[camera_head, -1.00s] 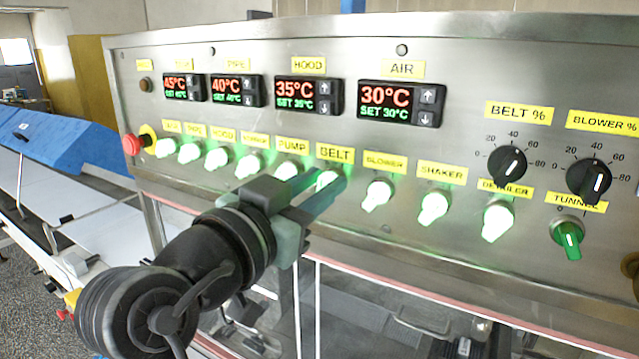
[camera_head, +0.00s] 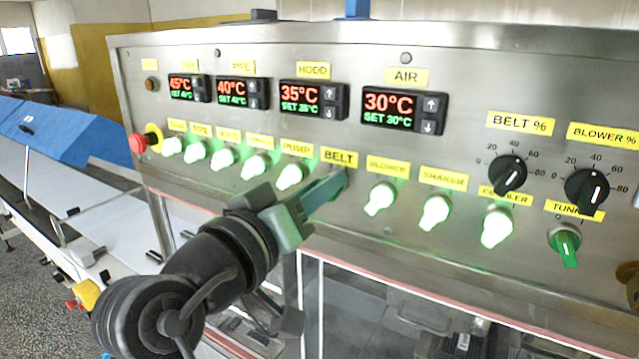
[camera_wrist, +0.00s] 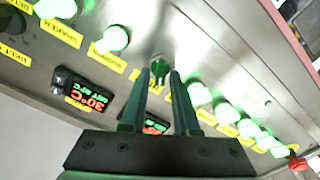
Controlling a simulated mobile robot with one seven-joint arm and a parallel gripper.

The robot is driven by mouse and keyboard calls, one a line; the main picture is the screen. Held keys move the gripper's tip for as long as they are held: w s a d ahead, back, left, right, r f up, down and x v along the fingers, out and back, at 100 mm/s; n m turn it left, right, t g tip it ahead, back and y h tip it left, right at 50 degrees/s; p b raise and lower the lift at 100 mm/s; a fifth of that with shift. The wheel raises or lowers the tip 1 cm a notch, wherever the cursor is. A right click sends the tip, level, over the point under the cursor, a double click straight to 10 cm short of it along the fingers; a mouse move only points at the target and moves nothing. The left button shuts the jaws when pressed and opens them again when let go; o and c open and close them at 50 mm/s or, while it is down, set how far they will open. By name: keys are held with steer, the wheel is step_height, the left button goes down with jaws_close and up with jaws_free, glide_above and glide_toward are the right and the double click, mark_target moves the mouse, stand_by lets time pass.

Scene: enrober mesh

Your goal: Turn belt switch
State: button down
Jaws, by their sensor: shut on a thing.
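The belt switch is a green knob under the yellow BELT label (camera_head: 339,157) on the steel control panel. In the head view my gripper (camera_head: 337,186) reaches it from the lower left, and its fingers hide most of the knob. In the wrist view the belt switch (camera_wrist: 160,63) shows between the two fingertips of my gripper (camera_wrist: 160,76). My gripper is shut on the knob. The knob looks dark green, unlike the brightly lit knobs beside it. Its exact angle is hard to tell.
Lit knobs stand close on both sides, the pump knob (camera_head: 290,176) to the left and the blower knob (camera_head: 380,197) to the right. The dark green tunnel knob (camera_head: 565,247) is further right. A red emergency button (camera_head: 137,143) sits at the panel's left end.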

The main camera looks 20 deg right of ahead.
stand_by(0.4)
steer(key=c, duration=0.9)
jaws_free()
steer(key=shift+a, duration=0.1)
steer(key=b+v, duration=0.5)
steer(key=v, duration=0.8)
